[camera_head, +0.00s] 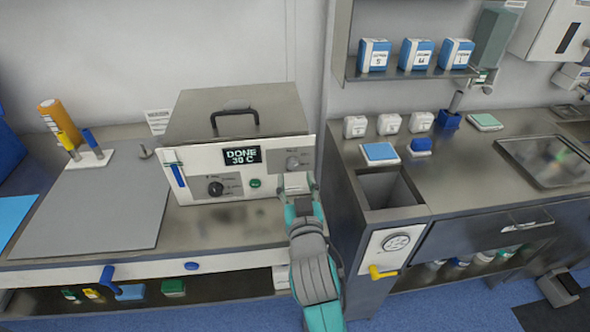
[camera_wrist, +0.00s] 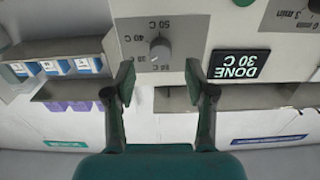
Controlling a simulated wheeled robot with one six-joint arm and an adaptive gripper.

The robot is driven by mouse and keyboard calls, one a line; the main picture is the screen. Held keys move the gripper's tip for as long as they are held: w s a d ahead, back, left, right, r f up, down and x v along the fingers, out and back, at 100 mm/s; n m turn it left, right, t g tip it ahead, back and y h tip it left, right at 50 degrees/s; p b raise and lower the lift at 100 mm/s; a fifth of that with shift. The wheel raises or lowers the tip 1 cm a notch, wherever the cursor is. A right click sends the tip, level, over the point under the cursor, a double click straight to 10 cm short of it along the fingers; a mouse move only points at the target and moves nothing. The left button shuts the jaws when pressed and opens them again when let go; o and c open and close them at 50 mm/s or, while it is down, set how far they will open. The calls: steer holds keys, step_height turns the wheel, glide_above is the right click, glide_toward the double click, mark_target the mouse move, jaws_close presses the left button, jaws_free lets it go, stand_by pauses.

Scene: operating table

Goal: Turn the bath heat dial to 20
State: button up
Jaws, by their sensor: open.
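The water bath (camera_head: 235,120) is a metal box with a pale front panel. Its display (camera_head: 243,156) reads DONE 30 C; the display also shows upside down in the wrist view (camera_wrist: 240,64). The heat dial (camera_head: 292,163) is a small grey knob at the panel's right. In the wrist view the heat dial (camera_wrist: 160,50) sits on a grey plate with temperature marks such as 40 C and 50 C; its exact pointing is too small to tell. My gripper (camera_head: 298,184) is open in front of it. In the wrist view my gripper's fingers (camera_wrist: 159,82) lie either side of the dial, apart from it.
A black dial (camera_head: 215,188), a green button (camera_head: 255,183) and a blue-handled lever (camera_head: 178,175) are on the same panel. A grey mat (camera_head: 95,210) lies left of the bath. The right-hand counter (camera_head: 470,170) with an open bin stands close to my gripper's right.

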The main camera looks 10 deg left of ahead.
mark_target(293, 167)
steer(key=shift+x, duration=2.1)
jaws_close()
